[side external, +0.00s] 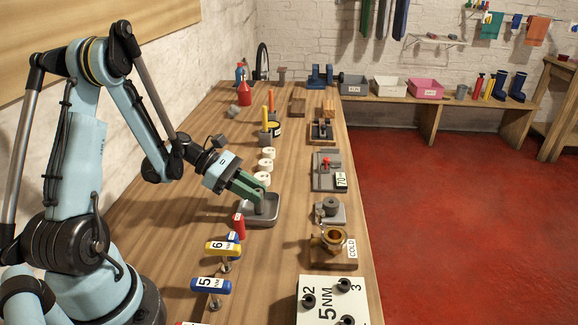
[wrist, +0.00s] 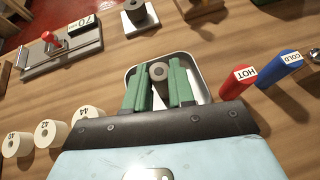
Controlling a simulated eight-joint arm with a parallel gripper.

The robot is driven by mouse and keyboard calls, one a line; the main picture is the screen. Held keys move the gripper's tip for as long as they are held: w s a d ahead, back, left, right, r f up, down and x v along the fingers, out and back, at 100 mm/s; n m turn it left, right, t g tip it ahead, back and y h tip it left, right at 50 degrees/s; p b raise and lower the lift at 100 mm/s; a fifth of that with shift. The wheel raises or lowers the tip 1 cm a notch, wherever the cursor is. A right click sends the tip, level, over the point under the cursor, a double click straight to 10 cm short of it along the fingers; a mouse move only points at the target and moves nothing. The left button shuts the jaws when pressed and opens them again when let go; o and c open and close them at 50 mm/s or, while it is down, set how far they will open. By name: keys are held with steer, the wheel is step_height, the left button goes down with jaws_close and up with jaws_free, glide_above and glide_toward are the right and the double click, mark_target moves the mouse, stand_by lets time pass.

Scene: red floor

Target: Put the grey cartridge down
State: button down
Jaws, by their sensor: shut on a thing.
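My gripper (side external: 258,199) reaches down into a shallow grey metal tray (side external: 262,221) on the bench. In the wrist view, the green fingers of my gripper (wrist: 158,76) are shut on the grey cartridge (wrist: 158,70), a small cylinder with a dark hole in its end. The cartridge is over the tray (wrist: 198,63), within its rim. I cannot tell whether it touches the tray floor. In the side view the fingers hide the cartridge.
Red HOT (wrist: 238,82) and blue COLD (wrist: 280,68) pieces stand beside the tray. White numbered cylinders (wrist: 48,132) are on its other side. A clamp fixture (side external: 328,172), a grey block with a cylinder (side external: 329,217) and a brass COLD valve (side external: 333,242) line the bench's right edge.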

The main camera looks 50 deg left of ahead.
steer(key=shift+f, duration=0.15)
steer(key=c, duration=1)
jaws_free()
steer(key=shift+o, duration=0.2)
